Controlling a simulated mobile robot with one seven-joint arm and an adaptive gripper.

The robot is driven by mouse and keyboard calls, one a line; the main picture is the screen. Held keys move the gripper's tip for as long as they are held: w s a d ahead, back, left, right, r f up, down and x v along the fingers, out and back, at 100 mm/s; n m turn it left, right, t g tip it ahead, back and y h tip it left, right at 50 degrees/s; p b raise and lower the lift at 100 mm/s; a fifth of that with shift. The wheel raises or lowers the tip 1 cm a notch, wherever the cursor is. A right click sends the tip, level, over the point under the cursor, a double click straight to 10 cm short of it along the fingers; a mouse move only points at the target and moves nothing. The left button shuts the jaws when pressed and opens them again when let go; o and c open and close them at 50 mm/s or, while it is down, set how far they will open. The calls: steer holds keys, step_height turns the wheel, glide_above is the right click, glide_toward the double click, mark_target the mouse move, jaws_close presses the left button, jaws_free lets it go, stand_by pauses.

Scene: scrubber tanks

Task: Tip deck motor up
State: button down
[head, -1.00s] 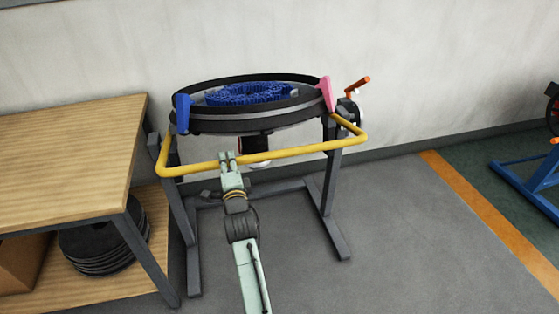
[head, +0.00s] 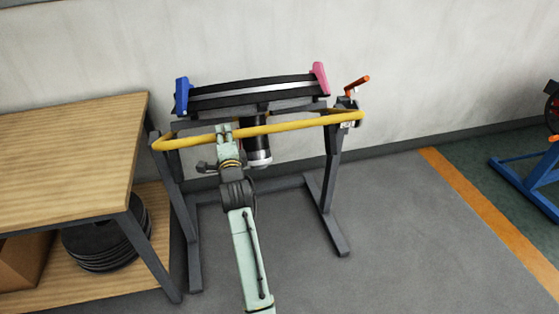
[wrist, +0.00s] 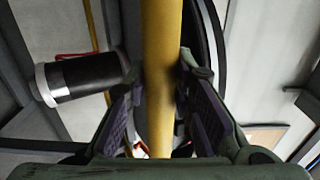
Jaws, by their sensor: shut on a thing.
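The scrub deck (head: 250,93) is a black round housing with a pale band, held in a grey stand and now seen nearly edge-on. A blue clamp (head: 182,96) and a pink clamp (head: 320,78) sit at its ends. The motor (head: 257,150), a black cylinder with silver bands, hangs below the deck; in the wrist view the motor (wrist: 85,78) lies left of the bar. My gripper (head: 224,132) is shut on the yellow bar (head: 290,126); the wrist view shows the bar (wrist: 161,75) between the fingers. The blue brush is hidden.
An orange-handled crank (head: 357,88) is on the stand's right side. A wooden bench (head: 65,150) stands close on the left, with black discs (head: 105,240) on its lower shelf. A blue frame (head: 530,178) is far right. The floor (head: 400,230) right of the stand is clear.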

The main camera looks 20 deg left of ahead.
mark_target(215, 86)
steer(key=w+r, duration=0.1)
steer(key=w+a+r, duration=0.1)
steer(key=r, duration=0.1)
steer(key=w+a+r, duration=0.1)
steer(key=r, duration=0.1)
steer(key=shift+w+a+r, duration=0.15)
steer(key=shift+w+r, duration=0.1)
steer(key=shift+w+a+r, duration=0.1)
steer(key=shift+w+r, duration=0.05)
steer(key=shift+r, duration=0.05)
steer(key=w+r, duration=0.1)
steer(key=w+a+r, duration=0.2)
steer(key=shift+w+a+r, duration=0.25)
steer(key=shift+w, duration=0.1)
steer(key=shift+w+a+r, duration=0.25)
steer(key=shift+w+r, duration=0.05)
steer(key=shift+w, duration=0.05)
steer(key=shift+w, duration=0.1)
